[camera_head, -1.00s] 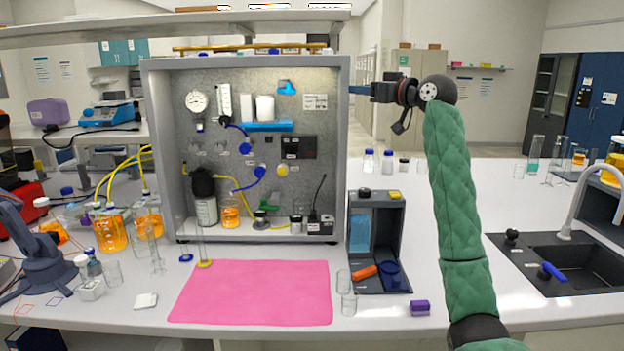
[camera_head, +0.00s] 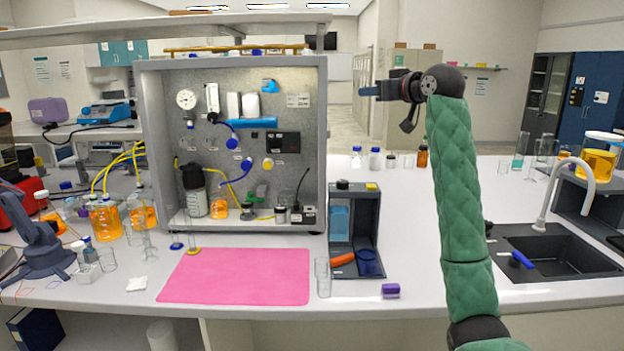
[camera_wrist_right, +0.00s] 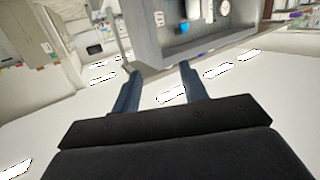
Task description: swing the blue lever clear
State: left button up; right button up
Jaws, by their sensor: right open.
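The membrane rig is an open grey cabinet (camera_head: 322,150) on the bench, left of centre in the head view. Its back panel has two small blue valve parts, an upper one (camera_head: 232,143) and a lower one (camera_head: 247,163); I cannot tell which is the blue lever. A green-handled part (camera_head: 260,191) sits low inside. My right gripper (camera_head: 368,91) is open and empty, right of the cabinet near its upper part, fingers pointing left and apart from it. Its two blue fingers (camera_wrist_right: 160,78) stand apart in the wrist view, with the cabinet beyond. My left gripper is out of view.
A pink mat (camera_head: 235,277) lies before the cabinet. A dark open box (camera_head: 372,225) and a clear glass cylinder (camera_head: 323,278) stand right of it. Orange bottles (camera_head: 105,222) crowd the left. A sink (camera_head: 560,252) with a tap is at right. A shelf (camera_head: 200,32) hangs above.

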jog(key=s+f+m+g+h, duration=0.1)
jog(key=s+f+g+h, duration=0.15)
jog(key=s+f, duration=0.95)
jog(key=s+d+f+m+g+h, duration=0.1)
jog(key=s+f+m+h, duration=0.15)
jog(key=f, duration=1.95)
jog(key=s+f+m+g+h, duration=0.1)
jog(key=s+f+h, duration=0.4)
jog(key=f, duration=1.3)
jog(key=s+f+g+y, duration=0.1)
jog(key=s+f+g, duration=0.1)
jog(key=s+f, duration=0.8)
jog(key=s+a+f+g, duration=0.1)
jog(key=s+f+g, duration=0.2)
jog(key=s+f, duration=0.7)
jog(key=s+f+g+y, duration=0.1)
jog(key=s+f+g, duration=0.2)
jog(key=s+f, duration=0.8)
jog(key=s, duration=0.9)
jog(key=shift+a+y, duration=0.2)
jog(key=shift+y, duration=0.1)
